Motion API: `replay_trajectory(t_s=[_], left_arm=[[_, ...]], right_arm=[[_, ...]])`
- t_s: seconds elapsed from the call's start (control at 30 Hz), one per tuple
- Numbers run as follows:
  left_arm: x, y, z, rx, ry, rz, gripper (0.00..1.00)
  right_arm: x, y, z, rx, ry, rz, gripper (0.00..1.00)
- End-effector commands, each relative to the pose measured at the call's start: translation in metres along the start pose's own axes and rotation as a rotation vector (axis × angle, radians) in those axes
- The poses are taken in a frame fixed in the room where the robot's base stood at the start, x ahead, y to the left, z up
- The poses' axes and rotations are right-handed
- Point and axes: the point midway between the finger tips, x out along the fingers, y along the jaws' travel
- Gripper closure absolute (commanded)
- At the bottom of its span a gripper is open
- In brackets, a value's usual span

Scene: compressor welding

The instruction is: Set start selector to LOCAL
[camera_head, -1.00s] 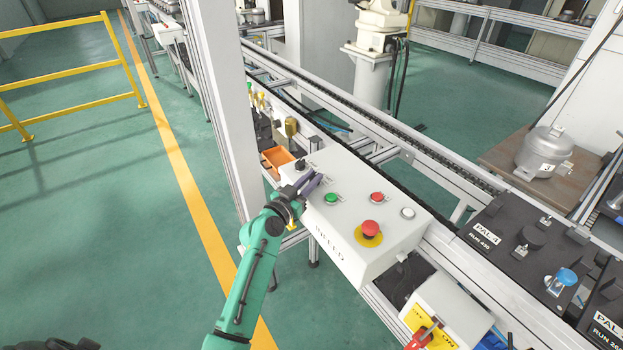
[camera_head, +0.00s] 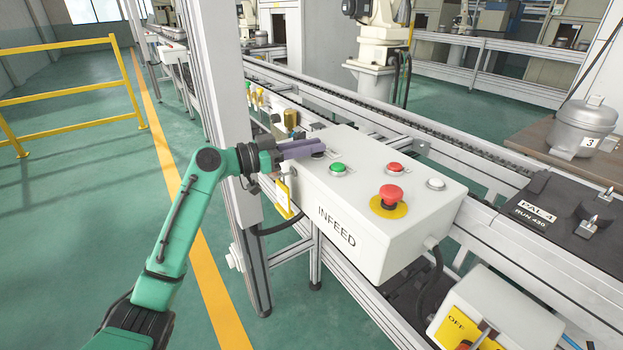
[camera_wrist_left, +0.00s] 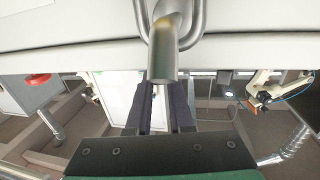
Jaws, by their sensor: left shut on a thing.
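The white INFEED control box (camera_head: 345,226) carries the controls. My left gripper (camera_head: 318,148) reaches in from the left over its far left part, in front of a small dark knob (camera_head: 318,127). Its purple-grey fingers are shut on the start selector, which they mostly hide; its setting and any LOCAL mark cannot be read. In the left wrist view the two dark fingers (camera_wrist_left: 160,105) lie close together, with a grey metal cylinder (camera_wrist_left: 163,62) in front of them. My right gripper is not in view.
Close right of the fingers is a green button (camera_head: 338,168). Beyond are a red button (camera_head: 395,168), a white button (camera_head: 436,184) and a red mushroom button (camera_head: 391,196). A yellow tag-like piece (camera_head: 283,196) is below my gripper. The conveyor rail runs behind the box.

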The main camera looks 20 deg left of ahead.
Motion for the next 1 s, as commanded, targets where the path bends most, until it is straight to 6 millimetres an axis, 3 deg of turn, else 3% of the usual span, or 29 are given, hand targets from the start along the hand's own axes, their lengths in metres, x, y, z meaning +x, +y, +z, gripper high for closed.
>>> replay_trajectory(t_s=[0.03, 0.27, 0.33, 0.5, 0.9, 0.93, 1.0], left_arm=[[0.000, -0.002, 0.009, 0.000, 0.000, 0.030, 1.00], [0.001, -0.003, 0.003, -0.004, -0.001, 0.156, 1.00], [0.001, -0.003, 0.002, -0.003, -0.001, 0.180, 1.00], [0.001, -0.003, 0.002, -0.003, -0.004, 0.213, 1.00], [0.002, -0.003, 0.001, -0.004, -0.004, 0.220, 1.00], [0.002, -0.003, 0.001, -0.004, -0.004, 0.220, 0.72], [0.002, -0.003, 0.001, -0.004, -0.004, 0.220, 0.50]], right_arm=[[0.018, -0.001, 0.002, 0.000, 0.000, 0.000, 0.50], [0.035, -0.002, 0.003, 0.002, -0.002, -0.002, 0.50], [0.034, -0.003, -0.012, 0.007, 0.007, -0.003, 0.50], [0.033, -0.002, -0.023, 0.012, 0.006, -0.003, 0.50], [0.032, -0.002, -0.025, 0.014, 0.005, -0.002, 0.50], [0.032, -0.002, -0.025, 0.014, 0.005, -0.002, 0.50], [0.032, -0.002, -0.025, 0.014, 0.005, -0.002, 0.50]])
